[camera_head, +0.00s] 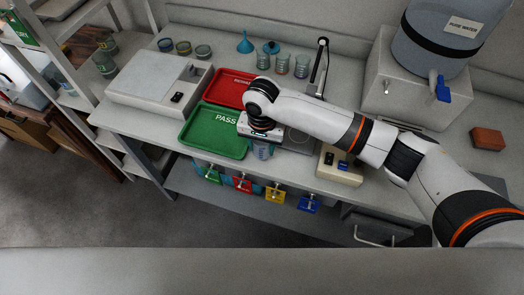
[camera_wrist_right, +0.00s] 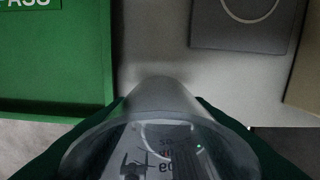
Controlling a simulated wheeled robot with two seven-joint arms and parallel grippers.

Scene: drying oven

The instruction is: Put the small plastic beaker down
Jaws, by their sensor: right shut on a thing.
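My right gripper (camera_head: 260,139) is shut on the small clear plastic beaker (camera_head: 263,151), which shows just below the hand in the head view. In the right wrist view the clear beaker (camera_wrist_right: 160,125) sits between the two dark fingers, with graduation marks on its wall. It is near the bench's front edge, between the green PASS tray (camera_head: 216,131) and a grey plate with a circle (camera_head: 299,139). I cannot tell whether its base touches the bench. My left gripper is not in view.
A red tray (camera_head: 232,87) lies behind the green one. Several beakers and a blue funnel (camera_head: 245,43) stand at the back. A beige switch box (camera_head: 339,168) is right of the plate. A white box-shaped device (camera_head: 158,86) stands left. Coloured clamps hang below the front edge.

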